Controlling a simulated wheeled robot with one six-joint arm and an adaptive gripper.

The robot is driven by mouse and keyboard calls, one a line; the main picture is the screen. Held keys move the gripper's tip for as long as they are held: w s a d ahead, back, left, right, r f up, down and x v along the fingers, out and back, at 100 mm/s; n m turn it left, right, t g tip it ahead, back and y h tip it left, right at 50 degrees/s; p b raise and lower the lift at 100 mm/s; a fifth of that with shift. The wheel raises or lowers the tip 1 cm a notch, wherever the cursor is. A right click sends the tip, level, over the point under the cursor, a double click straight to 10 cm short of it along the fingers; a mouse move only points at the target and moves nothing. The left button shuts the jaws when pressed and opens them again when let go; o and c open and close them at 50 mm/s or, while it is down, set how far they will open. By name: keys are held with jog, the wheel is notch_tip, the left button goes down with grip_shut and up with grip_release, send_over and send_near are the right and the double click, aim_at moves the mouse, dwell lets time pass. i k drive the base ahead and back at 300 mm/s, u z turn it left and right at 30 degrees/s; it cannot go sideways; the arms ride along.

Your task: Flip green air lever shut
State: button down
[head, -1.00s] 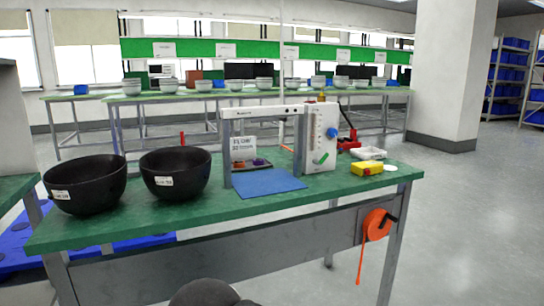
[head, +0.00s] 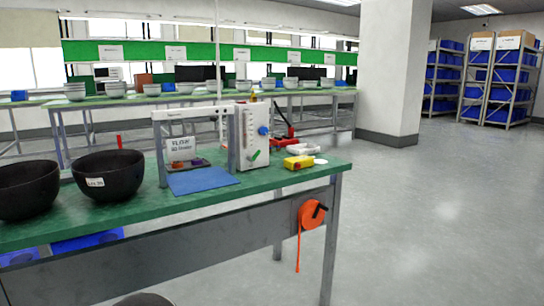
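The green air lever (head: 254,155) is a small green handle low on the front of a white panel box (head: 251,125). It lies tilted, its right end higher. A blue knob (head: 263,130) sits above it on the same box. The box stands on the green-topped workbench (head: 240,196), at the right of a grey frame (head: 160,150). A rounded dark part of my own body shows at the bottom edge of the head view. My gripper is not in view, so its state and its distance from the lever do not show.
Two black bowls (head: 108,176) stand on the bench's left. A blue mat (head: 202,181) lies before the frame. A yellow item (head: 298,162) lies right of the box. An orange reel (head: 311,213) hangs on the bench's front. The floor on the right is clear.

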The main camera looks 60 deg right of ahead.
aim_at(252, 159)
jog(key=k, duration=0.5)
jog(key=z, duration=1.5)
jog(key=i, duration=0.5)
jog(key=u, duration=0.05)
